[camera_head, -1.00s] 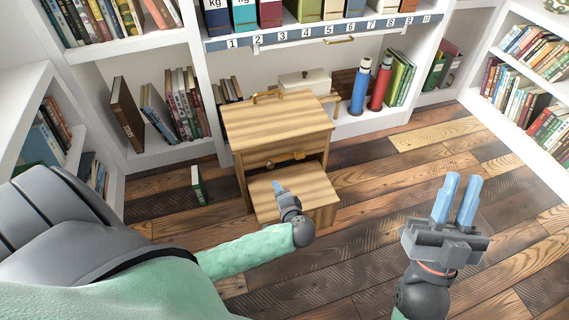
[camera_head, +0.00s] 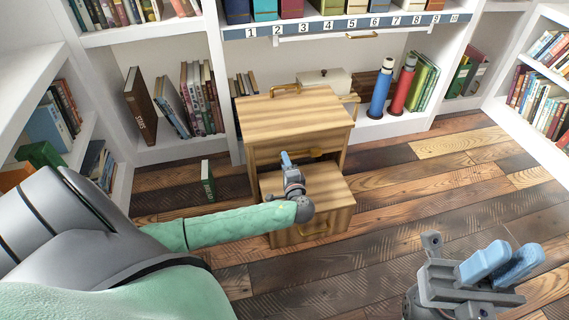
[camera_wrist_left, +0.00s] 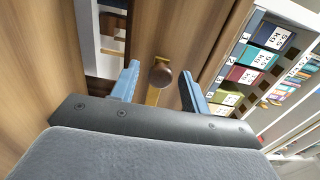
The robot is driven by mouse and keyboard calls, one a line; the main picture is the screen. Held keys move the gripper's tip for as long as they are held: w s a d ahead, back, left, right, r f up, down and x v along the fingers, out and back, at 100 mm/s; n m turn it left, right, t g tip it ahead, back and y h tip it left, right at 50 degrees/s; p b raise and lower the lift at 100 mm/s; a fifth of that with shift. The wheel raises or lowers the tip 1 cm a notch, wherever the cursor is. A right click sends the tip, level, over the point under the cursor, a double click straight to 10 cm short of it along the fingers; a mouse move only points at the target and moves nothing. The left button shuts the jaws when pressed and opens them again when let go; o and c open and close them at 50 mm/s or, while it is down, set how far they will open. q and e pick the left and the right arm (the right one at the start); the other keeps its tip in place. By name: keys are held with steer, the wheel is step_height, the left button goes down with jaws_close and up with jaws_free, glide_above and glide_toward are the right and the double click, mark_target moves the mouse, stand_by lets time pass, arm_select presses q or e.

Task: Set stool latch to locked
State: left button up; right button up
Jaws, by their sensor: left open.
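The wooden step stool (camera_head: 300,110) stands against the shelf, its lower step (camera_head: 325,188) jutting out in front. On the riser between the steps is a brass latch, mostly hidden by my gripper in the head view; a bit of brass (camera_head: 316,152) shows. My left gripper (camera_head: 287,158) is at this riser. In the left wrist view, the latch's round brown knob (camera_wrist_left: 160,75) lies between the two open blue fingers, with a brass bar below it. I cannot tell whether either finger touches it. My right gripper (camera_head: 502,262) is open and empty, over the floor at right.
A green book (camera_head: 207,182) stands on the floor left of the stool. Blue (camera_head: 381,88) and red (camera_head: 403,86) bottles stand on the low shelf behind. Bookshelves line both sides. The plank floor (camera_head: 410,200) right of the stool is clear.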

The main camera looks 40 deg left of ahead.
arm_select(q)
steer(key=shift+x, duration=0.8)
jaws_close()
